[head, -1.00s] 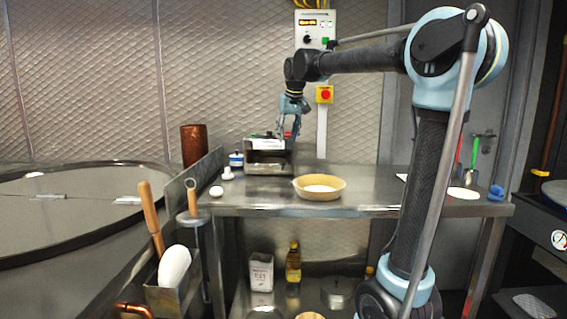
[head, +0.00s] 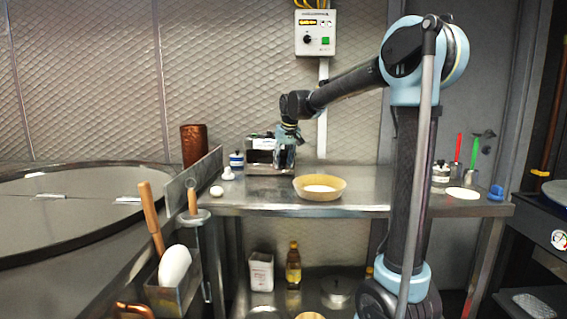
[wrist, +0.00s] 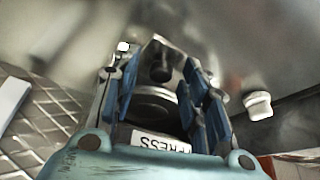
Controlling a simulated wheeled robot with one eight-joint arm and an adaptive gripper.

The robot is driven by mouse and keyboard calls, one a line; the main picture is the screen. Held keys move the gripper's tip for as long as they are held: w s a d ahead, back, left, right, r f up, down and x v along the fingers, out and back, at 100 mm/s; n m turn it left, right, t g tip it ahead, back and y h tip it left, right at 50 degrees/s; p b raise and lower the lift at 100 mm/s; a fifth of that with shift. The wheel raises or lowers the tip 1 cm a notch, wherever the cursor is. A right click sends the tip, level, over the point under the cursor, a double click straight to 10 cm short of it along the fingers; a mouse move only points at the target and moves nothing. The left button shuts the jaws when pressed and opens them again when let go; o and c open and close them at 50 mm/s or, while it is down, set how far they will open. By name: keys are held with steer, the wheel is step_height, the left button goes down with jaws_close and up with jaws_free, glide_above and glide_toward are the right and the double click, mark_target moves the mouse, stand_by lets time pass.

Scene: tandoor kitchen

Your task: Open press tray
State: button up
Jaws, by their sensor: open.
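The press (head: 254,156) is a small metal box-like machine near the back left of the steel counter. In the wrist view its label reads PRESS (wrist: 160,144), upside down, with a dark round part (wrist: 152,108) beyond it. My gripper (head: 286,165) is low at the right front of the press and covers part of it. In the wrist view my gripper (wrist: 157,80) is open, with its blue fingers on either side of the round part and a metal bracket. Whether a finger touches the press cannot be told. The tray itself is not clearly distinguishable.
A wooden-rimmed bowl (head: 320,188) stands right of the press on the counter (head: 370,200). A blue-and-white jar (head: 236,161) and a small white knobbed item (head: 228,174) are to its left. A copper cup (head: 194,145) stands farther left. The counter right of the bowl is mostly clear.

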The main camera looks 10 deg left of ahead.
jaws_close()
steer(key=shift+s, duration=0.1)
steer(key=s, duration=1.1)
steer(key=s+d, duration=0.1)
steer(key=s, duration=0.4)
steer(key=shift+s, duration=0.15)
jaws_free()
steer(key=shift+r, duration=0.15)
